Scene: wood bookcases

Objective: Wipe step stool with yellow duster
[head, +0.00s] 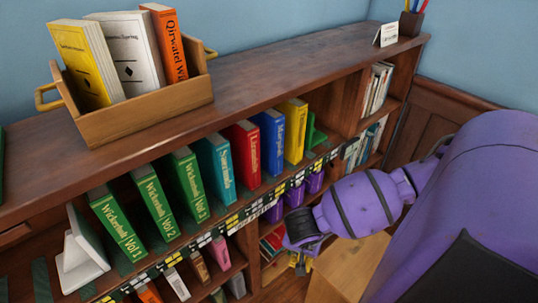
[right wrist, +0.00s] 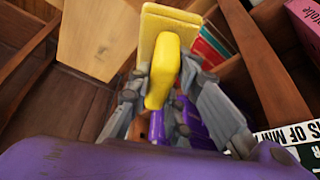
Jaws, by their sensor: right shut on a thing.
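The yellow duster (right wrist: 165,72) is held between the fingers of my right gripper (right wrist: 162,84) in the right wrist view. It has a bright yellow block and a paler, flat yellow part beyond it. In the head view my right gripper (head: 301,243) is low in front of the bookcase, and little of the duster shows. The step stool, a light wooden surface (head: 347,270), is at the bottom, just right of and below the gripper. It also shows at the upper left of the right wrist view (right wrist: 98,35), apart from the duster. My left gripper is out of view.
The wooden bookcase (head: 290,72) runs along the wall, with a row of coloured books (head: 213,168) on its upper shelf. A wooden crate of books (head: 150,120) stands on top. Shelf edges and lower books are close to my right gripper.

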